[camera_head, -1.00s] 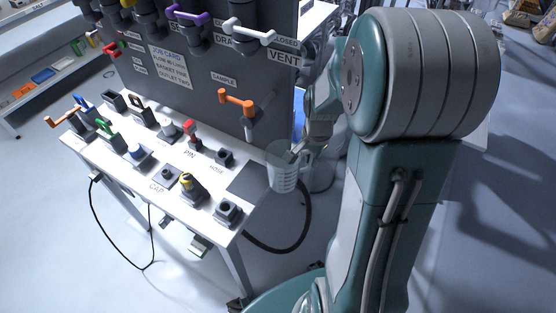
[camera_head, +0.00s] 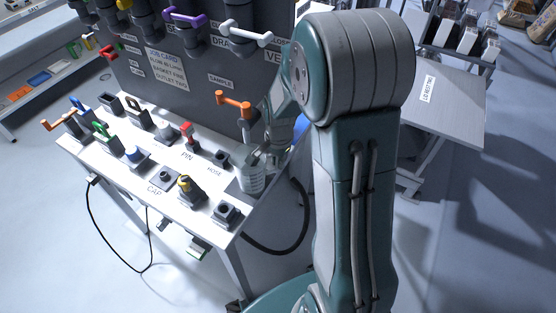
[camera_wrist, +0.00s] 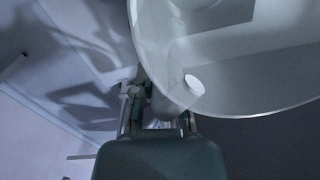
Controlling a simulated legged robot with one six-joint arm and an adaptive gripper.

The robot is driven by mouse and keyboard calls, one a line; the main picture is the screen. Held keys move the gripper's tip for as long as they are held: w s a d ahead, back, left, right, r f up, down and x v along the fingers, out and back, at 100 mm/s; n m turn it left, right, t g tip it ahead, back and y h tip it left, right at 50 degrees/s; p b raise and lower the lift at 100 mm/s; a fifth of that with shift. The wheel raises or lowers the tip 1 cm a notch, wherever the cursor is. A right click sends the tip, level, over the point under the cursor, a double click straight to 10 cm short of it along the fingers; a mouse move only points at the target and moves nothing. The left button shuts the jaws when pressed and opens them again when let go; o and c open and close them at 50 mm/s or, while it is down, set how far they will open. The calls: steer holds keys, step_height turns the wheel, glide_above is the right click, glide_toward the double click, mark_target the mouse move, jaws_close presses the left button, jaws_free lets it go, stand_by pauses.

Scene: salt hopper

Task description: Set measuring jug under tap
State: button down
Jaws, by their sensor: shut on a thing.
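The clear measuring jug (camera_head: 251,181) is upright at the right end of the white bench in the head view, over or on the dark square pad. I cannot tell whether its base touches. The sample tap with an orange handle (camera_head: 234,103) is on the grey panel just behind and above the jug, its grey outlet (camera_head: 246,131) pointing down. My gripper (camera_head: 268,158) is shut on the jug at its right side. In the wrist view the jug's wide rim and inside (camera_wrist: 240,75) fill the upper right, and my gripper (camera_wrist: 160,108) shows below it.
The white bench (camera_head: 120,173) carries several fittings, among them a yellow-topped one (camera_head: 187,187) and a black socket (camera_head: 227,213) left of the jug. A black hose (camera_head: 303,215) loops at the bench's right end. A grey table (camera_head: 450,105) stands at the right.

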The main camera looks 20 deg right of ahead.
steer(key=shift+f, duration=0.1)
steer(key=c, duration=0.7)
jaws_free()
step_height(320, 180, up, 7)
steer(key=shift+s, duration=0.1)
steer(key=shift+s+r, duration=0.1)
steer(key=shift+r, duration=0.5)
steer(key=shift+s+a+r+n+t, duration=0.85)
steer(key=shift+s+a+r+n, duration=0.4)
steer(key=shift+s+r+n, duration=1.4)
steer(key=shift+s+a+r+n+t, duration=1.1)
steer(key=shift+s+r+n, duration=0.9)
steer(key=shift+s, duration=1.25)
steer(key=shift+s+a+r+n+t, duration=0.65)
steer(key=shift+s+a+r+n, duration=1.05)
steer(key=shift+s+r, duration=1.1)
